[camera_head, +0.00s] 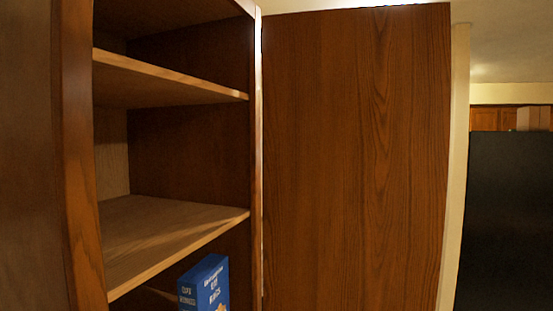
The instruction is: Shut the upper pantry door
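The upper pantry door (355,160) is a tall brown wood-grain panel. It stands wide open to the right of the pantry opening, with its broad face toward me. Its left edge runs beside the right side of the pantry frame (257,150). No handle shows on the visible face. The pantry (80,180) is open, and its shelves show. Neither of my grippers is in view.
Inside the pantry are an upper shelf (150,82) and a middle shelf (165,235). A blue box (205,285) with white lettering stands low in the pantry. A large dark panel (508,220) stands at the far right, with wooden cabinets (484,118) behind.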

